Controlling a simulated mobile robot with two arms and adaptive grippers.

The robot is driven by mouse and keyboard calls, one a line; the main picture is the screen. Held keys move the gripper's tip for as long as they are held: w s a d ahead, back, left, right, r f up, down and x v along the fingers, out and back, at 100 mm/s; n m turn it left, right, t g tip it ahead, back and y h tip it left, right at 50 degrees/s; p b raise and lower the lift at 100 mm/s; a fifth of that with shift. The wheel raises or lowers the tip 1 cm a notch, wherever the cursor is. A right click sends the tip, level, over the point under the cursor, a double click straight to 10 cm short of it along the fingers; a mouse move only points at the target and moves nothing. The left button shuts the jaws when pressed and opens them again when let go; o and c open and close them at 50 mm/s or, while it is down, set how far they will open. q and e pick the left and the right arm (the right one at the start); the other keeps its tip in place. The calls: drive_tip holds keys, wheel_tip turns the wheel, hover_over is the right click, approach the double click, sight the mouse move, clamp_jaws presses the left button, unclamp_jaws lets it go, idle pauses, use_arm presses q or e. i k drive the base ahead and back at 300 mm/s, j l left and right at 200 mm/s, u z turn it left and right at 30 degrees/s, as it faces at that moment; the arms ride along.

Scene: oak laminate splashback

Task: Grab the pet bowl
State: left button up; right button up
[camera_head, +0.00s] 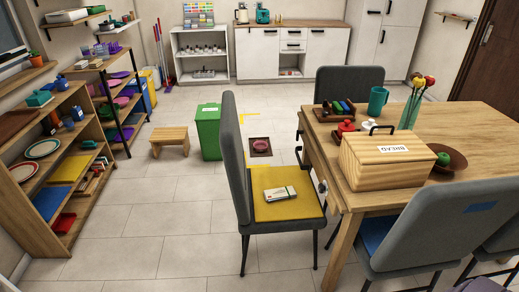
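A small dark red bowl (259,144), which looks like the pet bowl, sits on a dark square mat (260,153) on the tiled floor. It lies in the middle distance, to the right of the green bin and beyond the grey chair with the yellow seat. Its inside is too small to make out. Neither of my grippers can be made out in the head view.
A grey chair (234,150) with a book (281,194) on its yellow seat stands nearer. A green bin (208,134) and wooden stool (170,140) stand left of the bowl. The dining table (460,130) fills the right, shelves (75,225) the left. Floor (170,215) between is clear.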

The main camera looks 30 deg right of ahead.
sight(261, 142)
drive_tip(key=i+j+u, duration=0.15)
drive_tip(key=i, duration=0.15)
drive_tip(key=i+j+u, duration=0.1)
drive_tip(key=i, duration=0.2)
drive_tip(key=i+j, duration=0.15)
drive_tip(key=i, duration=0.4)
drive_tip(key=i+j+z, duration=0.1)
drive_tip(key=i, duration=0.4)
drive_tip(key=i+j, duration=0.2)
drive_tip(key=i, duration=0.35)
drive_tip(key=i+l+z, duration=0.2)
drive_tip(key=i+z, duration=0.25)
drive_tip(key=i, duration=0.3)
drive_tip(key=i+z, duration=0.4)
drive_tip(key=i, duration=0.35)
drive_tip(key=i+j+z, duration=0.3)
drive_tip(key=i+z, duration=0.15)
drive_tip(key=i, duration=0.25)
drive_tip(key=i+l+z, duration=0.3)
drive_tip(key=i, duration=0.3)
drive_tip(key=i+z, duration=0.35)
drive_tip(key=i, duration=0.2)
